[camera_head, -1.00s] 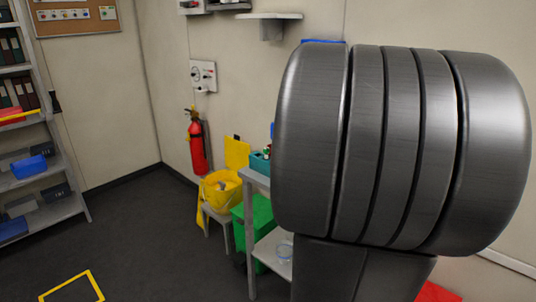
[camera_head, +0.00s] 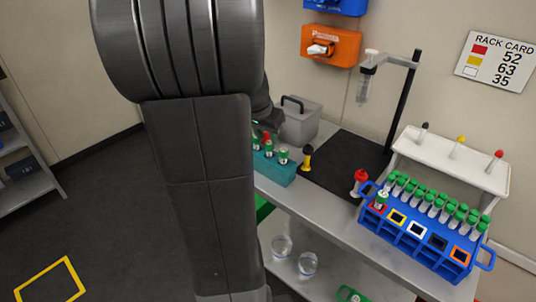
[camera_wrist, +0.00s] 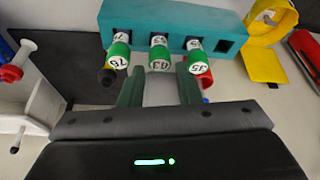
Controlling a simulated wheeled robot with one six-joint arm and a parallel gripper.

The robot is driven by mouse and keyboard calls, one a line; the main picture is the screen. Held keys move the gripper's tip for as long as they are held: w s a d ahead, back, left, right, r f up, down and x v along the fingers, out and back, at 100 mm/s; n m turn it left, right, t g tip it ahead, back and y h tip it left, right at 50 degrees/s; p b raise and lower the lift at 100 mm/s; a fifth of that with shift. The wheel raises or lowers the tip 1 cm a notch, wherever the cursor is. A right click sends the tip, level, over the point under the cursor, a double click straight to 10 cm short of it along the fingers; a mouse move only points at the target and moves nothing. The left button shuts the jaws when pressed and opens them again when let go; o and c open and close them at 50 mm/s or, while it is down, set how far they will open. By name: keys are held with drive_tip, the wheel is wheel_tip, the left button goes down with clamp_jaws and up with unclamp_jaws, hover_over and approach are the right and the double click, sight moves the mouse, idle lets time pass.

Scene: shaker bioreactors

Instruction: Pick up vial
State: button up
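A teal rack (camera_head: 277,173) stands on the bench and holds three green-capped vials in a row. In the wrist view the rack (camera_wrist: 222,28) crosses the top, with white numbered labels on the vials. The left vial (camera_wrist: 118,52) has a number I cannot read surely. The middle vial (camera_wrist: 159,56) seems to read 63, and the right vial (camera_wrist: 196,58) reads 35. My gripper (camera_wrist: 160,80) is open, its two green fingers apart and pointing toward the rack. The middle vial shows between the fingertips, not visibly gripped.
A blue rack (camera_head: 425,243) with several green-capped vials stands at the right. A black mat (camera_head: 345,165), a stand (camera_head: 398,100), a grey box (camera_head: 299,120) and a white shelf (camera_head: 455,165) are nearby.

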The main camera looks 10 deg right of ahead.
sight(270, 143)
drive_tip(key=shift+p+x, duration=0.3)
drive_tip(key=shift+x, duration=2.3)
drive_tip(key=shift+d, duration=0.1)
clamp_jaws()
drive_tip(key=shift+r, duration=0.1)
